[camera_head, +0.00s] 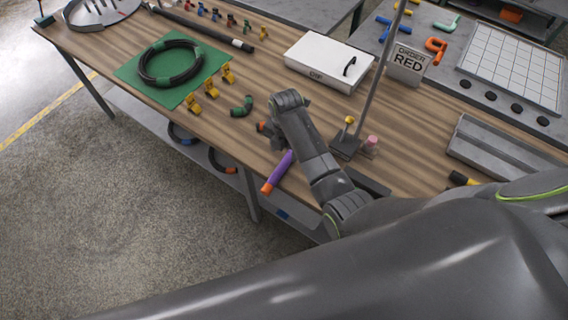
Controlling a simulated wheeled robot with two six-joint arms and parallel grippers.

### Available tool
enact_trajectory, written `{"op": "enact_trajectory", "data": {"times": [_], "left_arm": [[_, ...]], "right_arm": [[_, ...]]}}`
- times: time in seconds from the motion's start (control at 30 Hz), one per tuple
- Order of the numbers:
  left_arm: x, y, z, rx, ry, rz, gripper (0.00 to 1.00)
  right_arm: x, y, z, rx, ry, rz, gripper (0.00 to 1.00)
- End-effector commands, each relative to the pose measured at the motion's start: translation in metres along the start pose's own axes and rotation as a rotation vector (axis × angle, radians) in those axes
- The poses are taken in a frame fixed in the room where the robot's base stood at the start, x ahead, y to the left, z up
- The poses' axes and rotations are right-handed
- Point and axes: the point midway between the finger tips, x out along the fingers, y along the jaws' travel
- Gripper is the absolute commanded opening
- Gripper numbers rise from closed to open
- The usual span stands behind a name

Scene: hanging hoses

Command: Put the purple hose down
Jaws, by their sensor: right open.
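The purple hose (279,170) is a short straight piece with an orange end at its lower left. It shows near the front edge of the wooden table (225,120), with the orange end at or past that edge. Its upper right end runs behind my right arm. I cannot tell whether it rests on the wood or is above it. My right gripper (270,135) is open, low over the table beyond the hose's visible part. It is small and partly hidden by my wrist. A small orange piece shows beside it. My left gripper is out of view.
Bare wood lies left of the gripper.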

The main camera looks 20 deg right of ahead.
Motion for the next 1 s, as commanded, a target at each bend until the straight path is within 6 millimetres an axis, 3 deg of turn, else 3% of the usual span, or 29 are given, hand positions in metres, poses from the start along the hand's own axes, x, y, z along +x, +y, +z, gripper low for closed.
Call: {"op": "enact_trajectory", "data": {"times": [0.37,0.7,1.0], "left_arm": [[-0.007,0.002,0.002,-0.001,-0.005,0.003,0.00],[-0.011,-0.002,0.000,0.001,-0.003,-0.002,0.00],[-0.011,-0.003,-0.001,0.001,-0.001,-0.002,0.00]], "right_arm": [[0.025,-0.001,-0.002,0.000,0.001,-0.001,0.52],[0.063,-0.003,-0.005,0.000,0.000,0.000,0.52],[0.067,-0.003,-0.005,0.000,-0.001,0.002,0.52]]}}
